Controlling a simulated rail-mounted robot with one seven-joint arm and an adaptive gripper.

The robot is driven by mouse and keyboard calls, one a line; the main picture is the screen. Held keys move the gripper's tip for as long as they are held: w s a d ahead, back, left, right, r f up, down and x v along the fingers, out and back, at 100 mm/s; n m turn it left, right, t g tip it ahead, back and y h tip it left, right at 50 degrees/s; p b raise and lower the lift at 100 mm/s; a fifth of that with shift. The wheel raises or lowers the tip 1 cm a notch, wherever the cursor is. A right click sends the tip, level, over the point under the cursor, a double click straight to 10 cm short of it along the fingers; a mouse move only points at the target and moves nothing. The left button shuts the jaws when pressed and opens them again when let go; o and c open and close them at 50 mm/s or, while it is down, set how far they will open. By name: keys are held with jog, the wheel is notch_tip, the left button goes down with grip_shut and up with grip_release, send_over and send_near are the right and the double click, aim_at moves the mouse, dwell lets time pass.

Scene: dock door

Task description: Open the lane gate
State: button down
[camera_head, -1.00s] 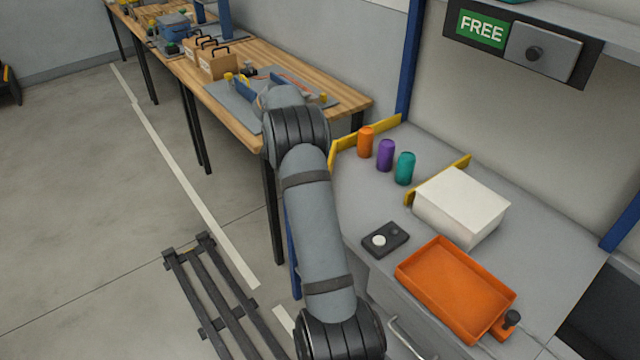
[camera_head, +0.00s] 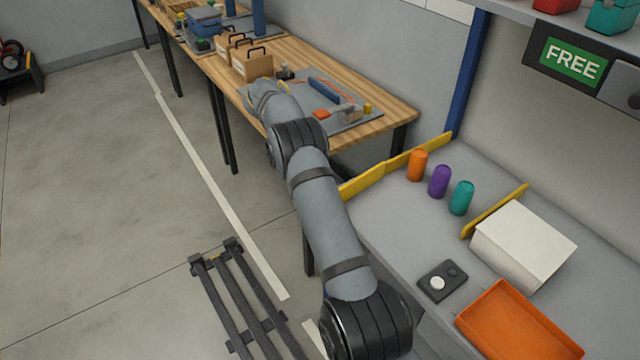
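No part is labelled as the lane gate. On the grey counter, a yellow strip in two joined pieces (camera_head: 420,153) runs along the back left edge, and a shorter yellow strip (camera_head: 494,211) stands by the white box. Orange (camera_head: 417,165), purple (camera_head: 439,181) and teal (camera_head: 461,198) capsules stand upright in a row between them. Which yellow part is the gate, I cannot tell. My arm reaches from the bottom edge up toward the wooden bench, left of the counter. Its gripper is hidden beyond the last visible link.
The counter also holds a white box (camera_head: 523,246), a dark button box (camera_head: 442,282) and an orange tray (camera_head: 518,325). A FREE sign (camera_head: 572,61) hangs above. The wooden bench (camera_head: 305,57) bears a mat with tools and cartons.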

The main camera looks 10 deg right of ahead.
jog(key=shift+w+d+r, duration=0.15)
jog(key=shift+w+d, duration=0.1)
jog(key=shift+d, duration=0.05)
jog(key=c, duration=1.7)
grip_release()
jog(key=shift+s, duration=0.1)
jog(key=shift+o, duration=1.1)
jog(key=shift+a, duration=0.15)
